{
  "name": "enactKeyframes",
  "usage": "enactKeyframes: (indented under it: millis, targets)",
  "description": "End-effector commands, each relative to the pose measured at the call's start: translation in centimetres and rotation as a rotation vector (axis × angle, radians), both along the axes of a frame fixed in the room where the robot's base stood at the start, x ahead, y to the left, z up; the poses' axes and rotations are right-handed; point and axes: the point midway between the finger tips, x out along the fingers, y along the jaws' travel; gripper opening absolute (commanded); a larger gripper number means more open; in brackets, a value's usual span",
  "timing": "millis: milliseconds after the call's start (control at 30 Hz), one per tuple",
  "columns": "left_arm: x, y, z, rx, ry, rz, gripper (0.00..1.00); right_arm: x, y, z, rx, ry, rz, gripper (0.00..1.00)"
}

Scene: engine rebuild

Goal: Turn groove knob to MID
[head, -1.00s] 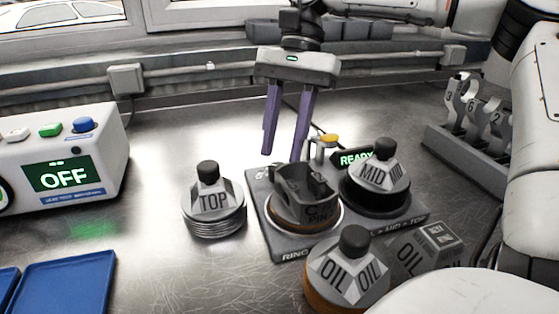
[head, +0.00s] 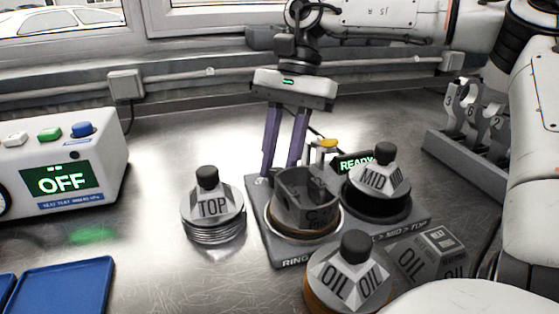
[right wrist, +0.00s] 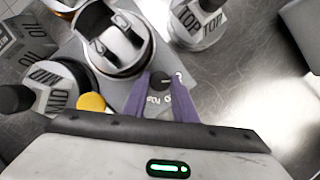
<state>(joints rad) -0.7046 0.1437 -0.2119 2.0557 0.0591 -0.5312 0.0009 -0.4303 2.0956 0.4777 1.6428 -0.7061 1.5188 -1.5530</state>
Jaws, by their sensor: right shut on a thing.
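The groove knob (right wrist: 160,81) is a small dark round knob with a white mark. In the right wrist view it sits between the purple fingertips of my right gripper (right wrist: 161,90), which is shut on it. White lettering surrounds the knob, but it is too small and partly covered to read the setting. In the head view my right gripper (head: 281,168) reaches down at the back left of the grey ring station (head: 262,228); the knob is hidden there. My left gripper is not in view.
A piston (head: 306,196) stands on the station beside the fingers. The TOP holder (head: 212,207) stands left, the OIL holder (head: 348,272) in front. A yellow-topped post (head: 327,146) is close behind.

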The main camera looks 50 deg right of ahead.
Motion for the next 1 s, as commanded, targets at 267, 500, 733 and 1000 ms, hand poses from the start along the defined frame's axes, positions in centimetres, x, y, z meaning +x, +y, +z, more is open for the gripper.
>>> enactKeyframes:
  millis: [267,500,733,1000]
  targets:
    - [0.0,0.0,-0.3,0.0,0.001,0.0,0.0,-0.1,-0.1,0.0,-0.002,-0.004,-0.138,0.03]
    - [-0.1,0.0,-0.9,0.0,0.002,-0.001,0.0,-0.3,-0.1,0.0,-0.002,-0.006,-0.352,0.03]
    - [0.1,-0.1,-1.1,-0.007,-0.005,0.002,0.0,-0.4,0.0,0.0,-0.002,-0.007,-0.564,0.03]
    - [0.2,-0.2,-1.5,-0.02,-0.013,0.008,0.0,-0.5,0.0,-0.1,-0.002,-0.005,-0.772,0.03]
